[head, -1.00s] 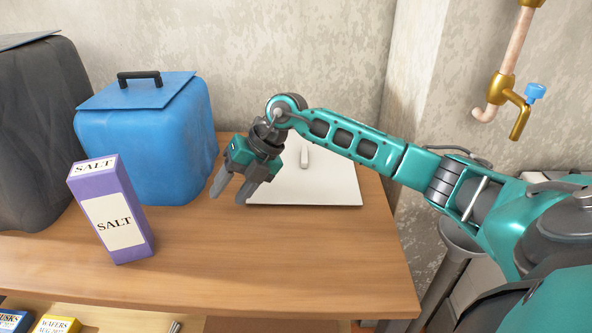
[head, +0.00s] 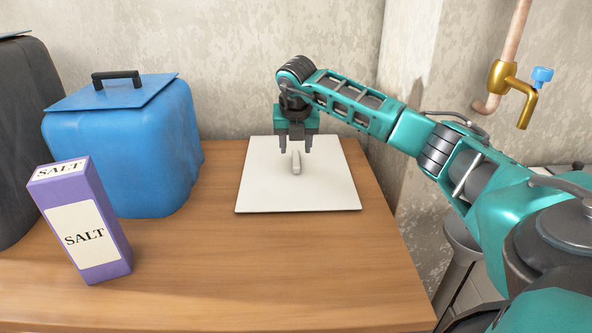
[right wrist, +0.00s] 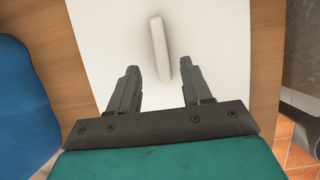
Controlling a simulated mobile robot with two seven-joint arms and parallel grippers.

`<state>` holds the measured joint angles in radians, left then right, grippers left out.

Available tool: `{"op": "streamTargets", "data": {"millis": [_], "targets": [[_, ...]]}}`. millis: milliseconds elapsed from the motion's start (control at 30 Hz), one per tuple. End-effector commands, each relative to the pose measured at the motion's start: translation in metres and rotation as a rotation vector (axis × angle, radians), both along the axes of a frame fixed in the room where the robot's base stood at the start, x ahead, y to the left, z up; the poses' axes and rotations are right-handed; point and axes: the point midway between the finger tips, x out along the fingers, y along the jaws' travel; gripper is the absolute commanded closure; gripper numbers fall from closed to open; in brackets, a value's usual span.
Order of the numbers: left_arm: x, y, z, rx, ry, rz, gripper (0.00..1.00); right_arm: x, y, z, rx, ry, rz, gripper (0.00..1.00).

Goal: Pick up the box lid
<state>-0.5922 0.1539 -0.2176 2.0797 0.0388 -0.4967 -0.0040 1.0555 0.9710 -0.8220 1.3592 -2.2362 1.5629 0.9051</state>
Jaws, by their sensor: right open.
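The box lid is a flat white square panel (head: 300,193) lying on the wooden table, with a white bar handle (head: 296,163) standing at its middle. In the right wrist view the lid (right wrist: 105,40) and its handle (right wrist: 160,50) also show. My right gripper (head: 295,147) points down over the far half of the lid, open and empty. In the right wrist view its two fingers (right wrist: 160,88) are apart, with the near end of the handle close to the right finger. I cannot tell the exact height above the lid. My left gripper is not in view.
A blue lidded container (head: 125,150) stands left of the lid, and a dark one (head: 25,140) beyond it. A purple SALT box (head: 80,225) stands at the front left. A wall (head: 230,60) is behind; a brass tap (head: 505,80) is at right.

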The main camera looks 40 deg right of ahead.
Motion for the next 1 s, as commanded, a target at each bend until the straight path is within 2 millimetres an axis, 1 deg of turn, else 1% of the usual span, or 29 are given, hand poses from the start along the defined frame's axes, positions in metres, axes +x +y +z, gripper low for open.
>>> {"op": "streamTargets", "data": {"millis": [200,300,367,933,1000], "targets": [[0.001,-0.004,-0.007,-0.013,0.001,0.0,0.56,0.01,-0.012,-0.029,0.002,0.003,-0.001,0.51],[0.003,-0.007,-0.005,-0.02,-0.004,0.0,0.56,0.014,-0.015,-0.04,0.001,0.003,0.001,0.51],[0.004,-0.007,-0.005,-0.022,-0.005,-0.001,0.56,0.016,-0.016,-0.044,0.001,0.002,0.001,0.51],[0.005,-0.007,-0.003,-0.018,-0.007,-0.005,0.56,0.016,-0.017,-0.047,0.0,0.001,0.001,0.51],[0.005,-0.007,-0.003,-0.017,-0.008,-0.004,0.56,0.016,-0.017,-0.047,0.0,0.001,0.001,0.58]]}}
